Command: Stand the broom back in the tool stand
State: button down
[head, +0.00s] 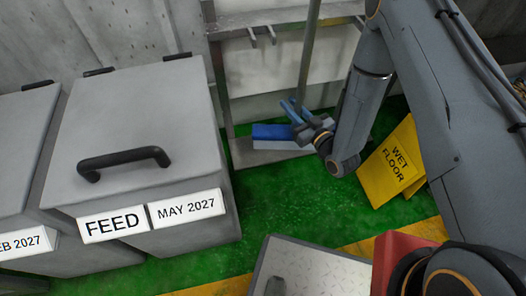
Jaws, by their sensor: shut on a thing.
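The broom stands nearly upright, its grey handle (309,48) running up out of the top of the picture. Its blue head (272,132) is low down, over the bottom shelf of the tool stand. The tool stand (219,78) is a grey frame against the back wall, with hooks on its upper rail. My gripper (291,107) is at the lower part of the handle, just above the blue head, and is shut on the broom. The fingers hide part of the handle. I cannot tell whether the head touches the shelf.
A yellow wet floor sign (396,163) stands right of my gripper, close to my arm. Grey lidded bins (140,125) stand at the left. A metal-topped box (325,272) and a red object (392,256) are in front. Green floor (285,205) between them is clear.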

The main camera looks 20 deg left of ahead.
aim_at(269, 148)
jog(key=s+a+f+n+g+y+b, duration=0.1)
jog(key=s+a+f+b, duration=0.1)
jog(key=f, duration=0.3)
jog(key=s+a+f+n+g+y+b, duration=0.1)
jog(key=s+f+b, duration=0.1)
jog(key=f+b, duration=0.2)
jog(key=s+a+f+n+g+b, duration=0.1)
jog(key=s+a+f+g+b, duration=0.1)
jog(key=f, duration=0.5)
jog(key=shift+s+a+f+y+b, duration=0.4)
jog(key=shift+s+b, duration=0.15)
jog(key=shift+b, duration=0.5)
jog(key=w+a+b, duration=0.4)
jog(key=w+a, duration=0.1)
jog(key=w, duration=0.3)
jog(key=w+a+b, duration=0.4)
jog(key=w+a, duration=0.1)
jog(key=w, duration=0.4)
notch_tip(269, 148, down, 7)
jog(key=b, duration=0.4)
jog(key=shift+a, duration=0.2)
jog(key=c, duration=1.6)
grip_release()
jog(key=shift+s+f, duration=0.1)
jog(key=shift+f, duration=0.05)
jog(key=p+v, duration=0.5)
jog(key=v, duration=0.7)
jog(key=shift+d, duration=0.1)
